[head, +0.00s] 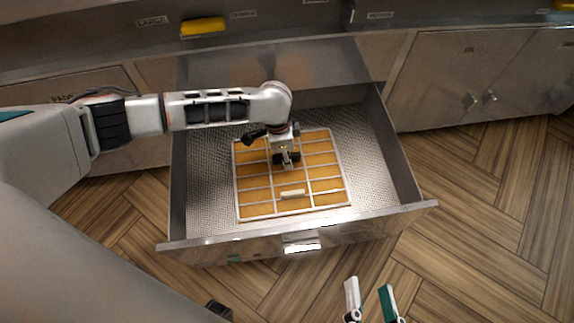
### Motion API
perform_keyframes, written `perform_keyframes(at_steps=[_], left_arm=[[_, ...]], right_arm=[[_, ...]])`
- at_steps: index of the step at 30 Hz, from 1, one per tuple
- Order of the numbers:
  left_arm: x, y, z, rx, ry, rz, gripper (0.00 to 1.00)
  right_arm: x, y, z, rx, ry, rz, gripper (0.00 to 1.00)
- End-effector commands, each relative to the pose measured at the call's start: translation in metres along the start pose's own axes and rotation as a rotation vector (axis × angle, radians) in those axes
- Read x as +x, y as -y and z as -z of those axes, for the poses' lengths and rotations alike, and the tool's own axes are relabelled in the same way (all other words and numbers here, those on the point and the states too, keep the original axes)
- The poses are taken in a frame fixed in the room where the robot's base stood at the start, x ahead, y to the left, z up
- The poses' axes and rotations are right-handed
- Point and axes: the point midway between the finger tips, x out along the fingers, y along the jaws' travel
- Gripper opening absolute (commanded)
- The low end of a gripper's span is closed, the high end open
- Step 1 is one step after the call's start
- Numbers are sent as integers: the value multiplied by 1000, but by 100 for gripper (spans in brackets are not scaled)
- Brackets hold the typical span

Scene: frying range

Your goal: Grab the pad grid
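The pad grid (318,172), an orange-brown panel with a pale lattice and frame, lies flat in the open metal drawer (209,190). A small cream bar (293,193) shows on it towards its near edge. My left arm reaches in from the left, and my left gripper (287,160) points down over the middle of the pad grid. It hides part of the lattice. Its fingertips are too small to tell whether they are open or touching the grid. My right gripper (371,300) is at the bottom, outside the drawer, with its fingers apart and nothing between them.
The drawer's front wall with a bright handle (302,242) stands between my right gripper and the grid. Closed metal cabinet doors (470,75) are at the right. A yellow handle (203,26) is on the counter front. The wooden floor at the right is clear.

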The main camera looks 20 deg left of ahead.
Motion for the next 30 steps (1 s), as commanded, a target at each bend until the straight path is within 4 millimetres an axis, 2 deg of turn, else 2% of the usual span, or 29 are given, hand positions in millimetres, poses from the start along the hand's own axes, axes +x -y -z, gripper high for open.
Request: perform_keyframes(at_steps=[2, 3, 6, 17, 23, 26, 30], left_arm=[[0, 0, 0, 0, 0, 0, 32], [0, 0, 0, 0, 0, 0, 22], [0, 0, 0, 0, 1, 0, 0], [0, 0, 0, 0, -1, 0, 0], [-3, 0, 0, 0, 1, 0, 0], [-25, 4, 5, 1, -5, 9, 0], [-62, 8, 13, 2, -13, 19, 0]], right_arm=[[0, 0, 0, 0, 0, 0, 40], [0, 0, 0, 0, 0, 0, 40], [0, 0, 0, 0, 0, 0, 40], [0, 0, -1, 1, 1, 0, 40], [0, -2, -10, 8, 17, -4, 40], [0, 0, 4, -37, 0, -1, 40], [-5, -22, 20, -223, 16, -31, 40]])
